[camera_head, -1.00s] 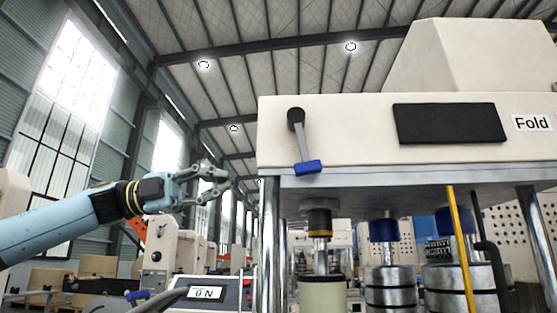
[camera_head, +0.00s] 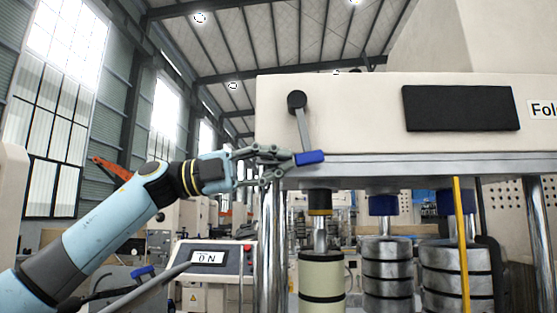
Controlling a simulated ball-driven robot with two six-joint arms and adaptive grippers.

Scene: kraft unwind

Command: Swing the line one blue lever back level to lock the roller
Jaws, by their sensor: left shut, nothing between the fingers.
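A lever with a black pivot (camera_head: 297,102), a grey arm (camera_head: 304,130) and a blue handle (camera_head: 310,158) is on the left end of the cream machine front (camera_head: 350,110). Its arm hangs down, tilted slightly right, and the handle sits at the machine's lower edge. My left gripper (camera_head: 291,161) is at the left end of the handle, fingers pointing right. It is shut with nothing held; whether its tips touch the handle I cannot tell. Another blue lever handle (camera_head: 143,272) shows low at the left. My right gripper is not in view.
A control box reading "0 N" (camera_head: 207,258) stands below my left arm. A metal post (camera_head: 270,240) rises just below my gripper. A cream roller (camera_head: 321,278), steel weights (camera_head: 387,270) and a yellow rod (camera_head: 461,240) are under the machine front.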

